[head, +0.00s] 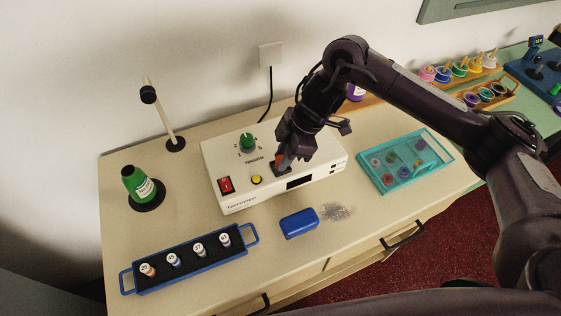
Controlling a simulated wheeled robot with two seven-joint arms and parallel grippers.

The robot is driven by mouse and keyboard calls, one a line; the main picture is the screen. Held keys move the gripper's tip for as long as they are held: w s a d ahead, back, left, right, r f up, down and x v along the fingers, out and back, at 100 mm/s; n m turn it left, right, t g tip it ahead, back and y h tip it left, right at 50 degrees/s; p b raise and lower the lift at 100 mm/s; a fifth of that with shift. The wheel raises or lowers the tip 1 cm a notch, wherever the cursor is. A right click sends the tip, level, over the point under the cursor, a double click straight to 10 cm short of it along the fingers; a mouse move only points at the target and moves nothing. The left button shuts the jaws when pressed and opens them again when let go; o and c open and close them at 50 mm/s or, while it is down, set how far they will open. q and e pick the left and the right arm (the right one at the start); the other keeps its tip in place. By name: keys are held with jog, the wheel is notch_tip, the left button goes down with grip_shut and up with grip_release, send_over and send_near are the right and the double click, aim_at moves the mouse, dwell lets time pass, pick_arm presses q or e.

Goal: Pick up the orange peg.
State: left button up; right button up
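A small orange piece, which looks like the orange peg (280,158), shows on top of the white instrument box (223,165), at a dark socket-like spot. It is partly hidden by my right gripper (285,161), which reaches down onto it from above. The fingertips are at the peg, touching or very close. The fingers are small and dark, so I cannot tell whether they are closed on it. My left gripper is not in view.
The box has a green knob (247,142) and a red switch (225,184). A blue block (299,223) lies in front, beside a grey smudge. A blue rack (190,279) of vials, a green bottle (138,184) and a teal tray (377,180) stand around it.

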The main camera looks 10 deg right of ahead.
grip_shut()
jog(key=shift+r, duration=0.1)
notch_tip(320, 180, up, 20)
jog(key=p, duration=0.2)
